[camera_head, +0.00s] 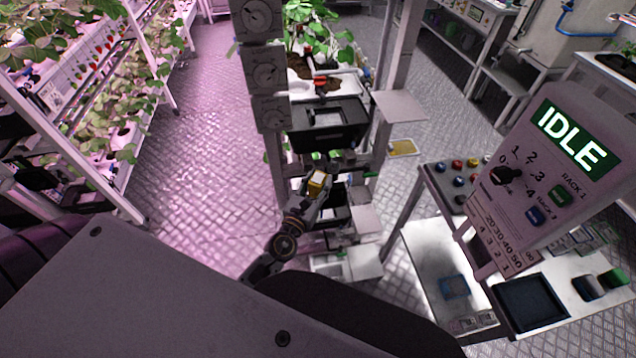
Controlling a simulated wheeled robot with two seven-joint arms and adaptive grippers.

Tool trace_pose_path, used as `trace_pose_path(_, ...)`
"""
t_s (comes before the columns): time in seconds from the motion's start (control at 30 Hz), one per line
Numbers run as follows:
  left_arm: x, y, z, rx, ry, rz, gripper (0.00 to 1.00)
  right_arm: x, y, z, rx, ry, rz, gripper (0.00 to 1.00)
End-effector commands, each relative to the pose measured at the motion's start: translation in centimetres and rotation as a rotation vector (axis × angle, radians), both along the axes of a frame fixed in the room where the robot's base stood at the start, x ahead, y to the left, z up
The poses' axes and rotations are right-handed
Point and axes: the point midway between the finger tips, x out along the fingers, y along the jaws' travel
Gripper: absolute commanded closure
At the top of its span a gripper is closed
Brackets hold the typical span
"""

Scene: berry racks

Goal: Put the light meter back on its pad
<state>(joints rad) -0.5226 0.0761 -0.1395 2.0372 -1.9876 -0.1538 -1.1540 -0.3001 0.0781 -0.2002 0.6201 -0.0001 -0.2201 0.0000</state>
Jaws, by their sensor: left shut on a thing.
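My left gripper (318,187) is shut on a small yellow block-like thing (317,181), which appears to be the light meter. It is held in front of the rack in the middle of the view, and its face is too small to read. I cannot tell for sure which pad is the meter's. A flat yellow-edged pad (403,147) shows right of the rack, and a blue square pad (455,286) lies on the white table at the lower right. My right gripper is not in view.
The rack holds a black tray (327,127) and has pale side shelves (399,105). A control panel (550,165) reading IDLE stands at the right, above a dark tray (530,303). Strawberry racks (100,110) line the left. The metal floor (200,150) between is clear.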

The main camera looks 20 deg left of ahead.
Motion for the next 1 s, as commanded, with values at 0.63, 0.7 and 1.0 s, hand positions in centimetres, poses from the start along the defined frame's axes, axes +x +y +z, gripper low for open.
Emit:
trace_pose_path(0.63, -0.3, 0.6, -1.6, 0.001, 0.0, 0.016, 0.94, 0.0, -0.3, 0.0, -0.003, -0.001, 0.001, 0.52)
trace_pose_path(0.7, -0.3, 0.6, -1.6, 0.0, 0.0, 0.017, 0.94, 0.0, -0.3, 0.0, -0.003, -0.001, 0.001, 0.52)
trace_pose_path(1.0, -0.3, 0.6, -1.6, 0.0, -0.001, 0.018, 0.94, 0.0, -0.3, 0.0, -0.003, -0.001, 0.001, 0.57)
